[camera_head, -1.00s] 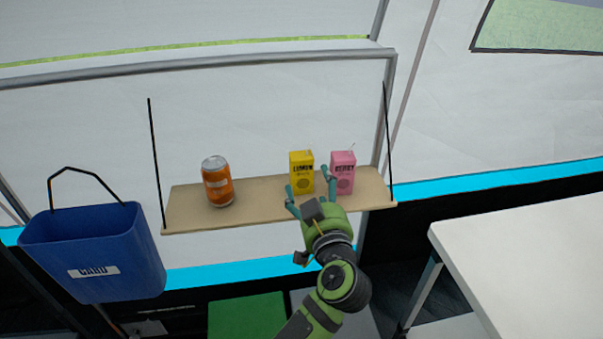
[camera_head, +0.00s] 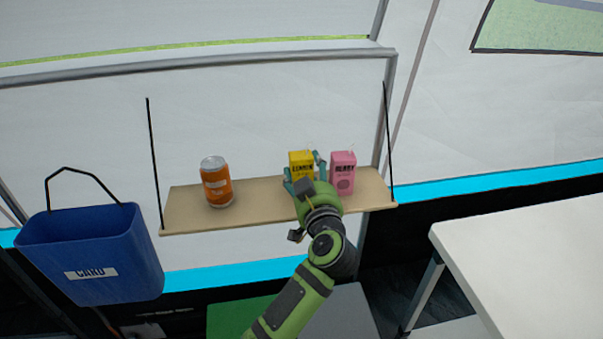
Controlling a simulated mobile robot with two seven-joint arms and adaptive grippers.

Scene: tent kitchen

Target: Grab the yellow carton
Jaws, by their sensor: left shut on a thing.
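The yellow carton (camera_head: 301,161), with dark lettering, stands upright on the hanging wooden shelf (camera_head: 265,206). My left gripper (camera_head: 303,178) reaches in from the front and is shut on the yellow carton, one finger on each side. The gripper hides the carton's lower part, so I cannot see its base. A pink carton (camera_head: 343,173) stands close on the right, beside the gripper's right finger. My right gripper is not in view.
An orange can (camera_head: 216,182) stands on the shelf's left part. A blue bin (camera_head: 92,254) hangs at the left. A white table (camera_head: 530,262) is at the lower right. Black cords (camera_head: 155,165) run at the shelf's ends. The shelf between can and yellow carton is clear.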

